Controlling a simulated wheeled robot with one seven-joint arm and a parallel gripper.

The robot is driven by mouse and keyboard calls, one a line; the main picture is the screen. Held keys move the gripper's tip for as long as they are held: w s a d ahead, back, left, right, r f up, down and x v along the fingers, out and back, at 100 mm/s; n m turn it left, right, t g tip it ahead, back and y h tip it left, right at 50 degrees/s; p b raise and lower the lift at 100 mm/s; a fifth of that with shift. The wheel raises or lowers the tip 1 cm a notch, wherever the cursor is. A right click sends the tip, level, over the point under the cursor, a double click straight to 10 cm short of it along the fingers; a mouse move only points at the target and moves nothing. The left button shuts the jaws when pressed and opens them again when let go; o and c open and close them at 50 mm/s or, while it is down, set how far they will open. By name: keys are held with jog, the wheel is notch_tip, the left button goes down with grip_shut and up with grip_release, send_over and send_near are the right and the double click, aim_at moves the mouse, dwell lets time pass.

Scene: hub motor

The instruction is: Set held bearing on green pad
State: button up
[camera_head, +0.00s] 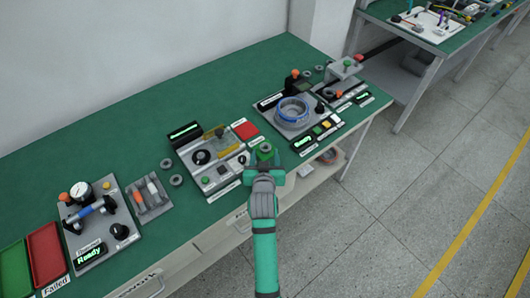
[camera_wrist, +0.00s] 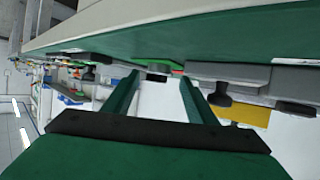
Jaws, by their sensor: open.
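My gripper (camera_head: 265,169) is at the front edge of the green-topped bench, just in front of the green pad (camera_head: 264,151). In the wrist view my gripper (camera_wrist: 158,82) has its two green fingers spread apart, with nothing between them. A small grey ring-like piece, seemingly the bearing (camera_wrist: 157,71), shows just beyond the fingertips, beside a strip of green that looks like the pad (camera_wrist: 178,67). It looks apart from both fingers. Whether it rests fully on the pad is too small to tell.
A grey station with a black knob (camera_head: 201,157) and a red pad (camera_head: 246,130) stands left of the pad. A station with a blue ring (camera_head: 292,110) stands to the right. Loose grey rings (camera_head: 176,180) lie farther left. The floor at right is clear.

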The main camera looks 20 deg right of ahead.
jog(key=v, duration=0.9)
jog(key=shift+s+r, duration=0.1)
jog(key=shift+s, duration=0.15)
jog(key=s+a+f+n+t+y, duration=0.1)
jog(key=s+a+f+n+y, duration=0.15)
jog(key=s+a, duration=0.6)
jog(key=s+a+f+n+t+y, duration=0.1)
jog(key=s+a+f, duration=0.2)
jog(key=s, duration=1.1)
jog(key=a+r+v, duration=0.1)
jog(key=a+v, duration=0.1)
jog(key=v, duration=0.9)
jog(key=shift+r+t+y, duration=0.3)
jog(key=shift+r+y, duration=0.05)
jog(key=shift+y, duration=0.1)
jog(key=shift+s+a, duration=0.15)
jog(key=shift+c, duration=0.7)
